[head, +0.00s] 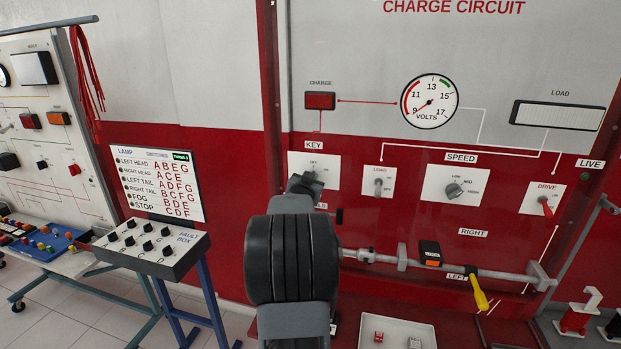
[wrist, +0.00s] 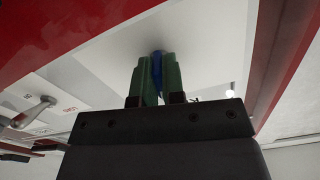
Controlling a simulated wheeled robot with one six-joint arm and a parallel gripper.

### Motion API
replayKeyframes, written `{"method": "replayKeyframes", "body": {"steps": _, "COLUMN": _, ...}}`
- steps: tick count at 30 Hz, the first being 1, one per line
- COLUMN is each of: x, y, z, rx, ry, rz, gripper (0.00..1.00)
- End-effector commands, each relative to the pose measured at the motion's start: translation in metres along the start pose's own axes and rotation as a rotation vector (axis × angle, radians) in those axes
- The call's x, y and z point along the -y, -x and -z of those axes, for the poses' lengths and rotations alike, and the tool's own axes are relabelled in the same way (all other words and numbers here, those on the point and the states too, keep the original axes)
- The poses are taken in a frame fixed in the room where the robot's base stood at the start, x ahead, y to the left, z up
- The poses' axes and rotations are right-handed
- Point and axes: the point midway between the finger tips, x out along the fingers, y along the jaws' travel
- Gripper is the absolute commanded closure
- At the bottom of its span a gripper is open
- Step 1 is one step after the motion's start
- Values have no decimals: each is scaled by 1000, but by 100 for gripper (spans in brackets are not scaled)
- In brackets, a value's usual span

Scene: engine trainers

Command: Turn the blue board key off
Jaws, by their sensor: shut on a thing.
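The blue key (wrist: 157,60) shows in the wrist view between my gripper's two green fingers, against a pale plate. My gripper (wrist: 158,78) is shut on it, with one finger on each side. In the head view my gripper (head: 305,184) is at the white key plate (head: 327,162) under the KEY label (head: 314,144), on the CHARGE CIRCUIT board (head: 360,60). There my arm hides the key and much of the plate's lower left. The key's angle is not clear, and the small lettering on the plate is hard to read.
Right of the plate are the LOAD toggle (head: 378,186), SPEED knob (head: 454,190) and red DRIVE lever (head: 546,207). Below runs a grey rail (head: 450,268) with a yellow-handled lever (head: 479,292). A fault box (head: 150,250) stands at left. The voltmeter (head: 429,101) needle points low left.

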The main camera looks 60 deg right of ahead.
Motion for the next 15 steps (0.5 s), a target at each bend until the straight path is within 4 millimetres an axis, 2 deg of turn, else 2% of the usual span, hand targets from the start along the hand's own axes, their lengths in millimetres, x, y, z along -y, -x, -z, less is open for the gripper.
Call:
{"method": "replayKeyframes", "body": {"steps": 6, "x": 0, "y": 0, "z": 0, "rx": 1, "ry": 132, "rz": -1, "gripper": 100}}
{"method": "replayKeyframes", "body": {"steps": 15, "x": -1, "y": 0, "z": 0, "rx": 1, "ry": 228, "rz": -1, "gripper": 100}}
